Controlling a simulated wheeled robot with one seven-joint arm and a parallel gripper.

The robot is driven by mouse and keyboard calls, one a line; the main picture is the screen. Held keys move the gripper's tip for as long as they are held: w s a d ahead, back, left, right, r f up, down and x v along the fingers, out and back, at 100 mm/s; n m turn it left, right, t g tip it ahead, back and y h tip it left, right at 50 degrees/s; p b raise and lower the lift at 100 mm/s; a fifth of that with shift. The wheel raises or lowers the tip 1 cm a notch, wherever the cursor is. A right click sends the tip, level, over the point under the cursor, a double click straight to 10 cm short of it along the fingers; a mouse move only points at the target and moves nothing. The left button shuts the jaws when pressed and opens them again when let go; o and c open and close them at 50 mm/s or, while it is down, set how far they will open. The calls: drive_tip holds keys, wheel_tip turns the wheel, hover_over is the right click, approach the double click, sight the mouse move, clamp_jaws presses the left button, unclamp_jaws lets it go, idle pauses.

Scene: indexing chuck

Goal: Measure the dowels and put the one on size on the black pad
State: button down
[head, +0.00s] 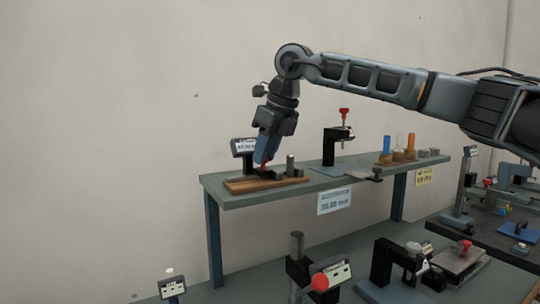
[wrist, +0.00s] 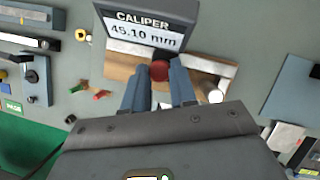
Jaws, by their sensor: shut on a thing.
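My gripper (head: 265,163) points down at the left end of the shelf. In the wrist view its two blue fingers (wrist: 158,90) are shut on a red round-topped piece (wrist: 159,70), apparently the caliper's knob. An upright grey metal dowel (head: 290,165) stands on the wooden base (head: 265,184), to the right of my gripper. Its bright top (wrist: 215,96) shows in the wrist view. I cannot clearly make out the black pad.
A black stand with a red knob (head: 344,112) is mid-shelf. Small red and green bits (wrist: 102,94) lie left of my fingers. More fixtures (head: 390,262) stand on the lower bench.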

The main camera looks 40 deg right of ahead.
drive_tip(key=c, duration=0.9)
unclamp_jaws()
drive_tip(key=shift+r, duration=0.1)
drive_tip(key=b+v, duration=0.1)
drive_tip(key=v, duration=0.6)
drive_tip(key=shift+r+b, duration=0.35)
drive_tip(key=shift+s+d, duration=0.1)
drive_tip(key=shift+s, duration=0.15)
